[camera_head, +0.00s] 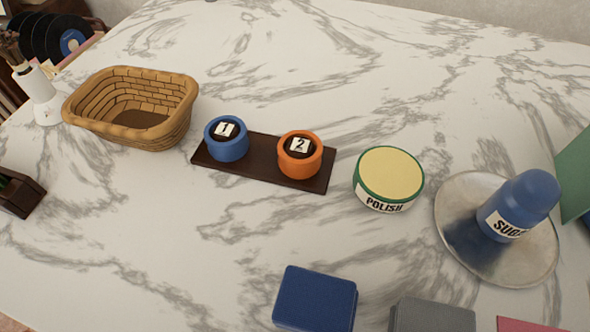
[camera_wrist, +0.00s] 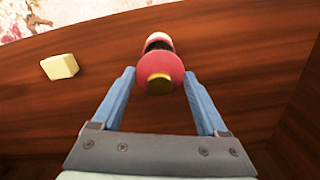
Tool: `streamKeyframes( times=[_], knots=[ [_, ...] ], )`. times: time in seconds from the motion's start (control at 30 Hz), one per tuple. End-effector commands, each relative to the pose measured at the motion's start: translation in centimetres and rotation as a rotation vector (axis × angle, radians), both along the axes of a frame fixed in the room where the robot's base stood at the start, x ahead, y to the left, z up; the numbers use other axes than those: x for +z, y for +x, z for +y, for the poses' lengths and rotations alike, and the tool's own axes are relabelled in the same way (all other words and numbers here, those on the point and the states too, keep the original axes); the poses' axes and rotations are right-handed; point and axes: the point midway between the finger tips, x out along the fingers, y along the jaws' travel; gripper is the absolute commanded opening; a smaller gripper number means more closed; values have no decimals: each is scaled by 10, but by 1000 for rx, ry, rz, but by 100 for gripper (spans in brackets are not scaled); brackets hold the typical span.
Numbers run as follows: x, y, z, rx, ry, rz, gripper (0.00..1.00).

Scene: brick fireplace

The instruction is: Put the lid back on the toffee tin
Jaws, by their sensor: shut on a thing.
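In the wrist view, my gripper (camera_wrist: 159,77) is shut on a round red lid (camera_wrist: 152,62) with a yellow knob (camera_wrist: 159,83). One blue finger is on each side of it. Just beyond the lid, partly hidden by it, is a pinkish-red round container (camera_wrist: 158,39) with a dark opening, probably the toffee tin. No label on it is readable. I cannot tell whether the lid touches it. My gripper, the lid and this container do not show in the head view.
A pale yellow block (camera_wrist: 59,66) lies on the wood surface (camera_wrist: 240,50). In the head view, a marble table holds a basket (camera_head: 128,118), blue and orange pots on a dark board (camera_head: 253,160), a polish tin (camera_head: 388,175) and a blue sugar shaker on a metal plate (camera_head: 459,222).

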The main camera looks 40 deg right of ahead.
Motion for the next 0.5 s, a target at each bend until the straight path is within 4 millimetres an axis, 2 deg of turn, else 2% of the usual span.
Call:
streamKeyframes(
  times=[0.5],
  knots=[
    [-36, -1, 0, -1, 0, 0, 23]
  ],
)
